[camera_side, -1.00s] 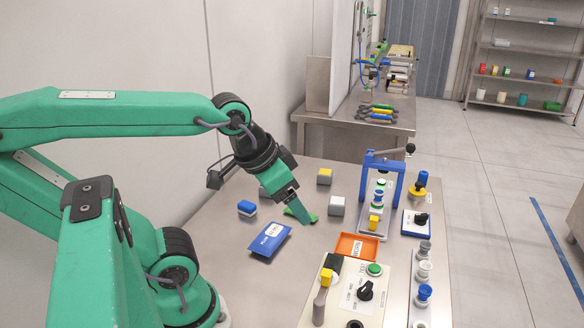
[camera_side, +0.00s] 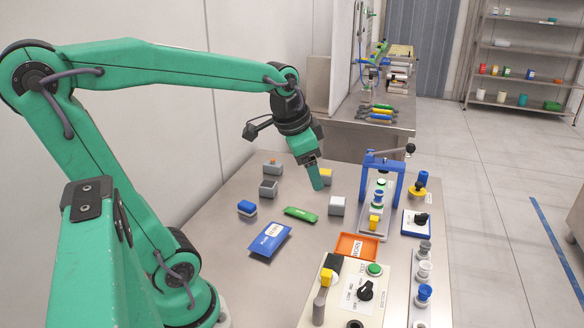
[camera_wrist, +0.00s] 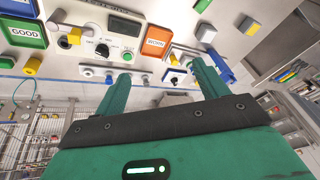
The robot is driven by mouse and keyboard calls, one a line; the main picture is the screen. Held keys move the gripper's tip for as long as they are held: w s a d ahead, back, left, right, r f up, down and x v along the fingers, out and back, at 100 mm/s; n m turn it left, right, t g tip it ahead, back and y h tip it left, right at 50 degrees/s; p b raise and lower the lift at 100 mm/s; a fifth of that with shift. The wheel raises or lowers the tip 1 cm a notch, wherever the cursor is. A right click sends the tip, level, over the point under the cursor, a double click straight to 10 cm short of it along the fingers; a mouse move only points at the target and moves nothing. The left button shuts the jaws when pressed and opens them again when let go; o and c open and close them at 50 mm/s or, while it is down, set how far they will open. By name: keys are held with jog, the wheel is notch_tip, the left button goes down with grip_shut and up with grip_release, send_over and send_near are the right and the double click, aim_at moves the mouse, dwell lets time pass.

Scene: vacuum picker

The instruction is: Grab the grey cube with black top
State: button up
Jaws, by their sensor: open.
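I cannot make out a cube with a clearly black top. A grey block with a dark, notched-looking top (camera_side: 268,188) lies on the table left of my gripper in the side view. A grey cube with a pale top (camera_side: 337,206) stands to the right; a grey cube (camera_wrist: 206,32) also shows in the wrist view. A grey cube with a yellow top (camera_side: 327,177) is partly hidden behind my gripper (camera_side: 318,184). My gripper is open, pointing down, with nothing between its fingers in the wrist view (camera_wrist: 158,84).
An orange tray (camera_side: 357,246), a control panel (camera_side: 345,290) and a blue frame (camera_side: 384,180) stand right. Bare table lies between the blocks.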

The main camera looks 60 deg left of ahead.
jog(key=w+a+f+m+g, duration=0.15)
jog(key=w+a, duration=0.35)
jog(key=a, duration=0.5)
jog(key=m+g+h, duration=0.1)
jog(key=m+g, duration=0.2)
jog(key=m, duration=0.2)
send_over(268, 184)
jog(key=shift+n+t, duration=0.25)
notch_tip(268, 184, down, 16)
jog(key=shift+f, duration=0.2)
jog(key=shift+s+a+f, duration=0.1)
jog(key=shift+s+a, duration=0.05)
jog(key=shift+f, duration=1.3)
jog(key=shift+f, duration=0.1)
jog(key=shift+f, duration=2.5)
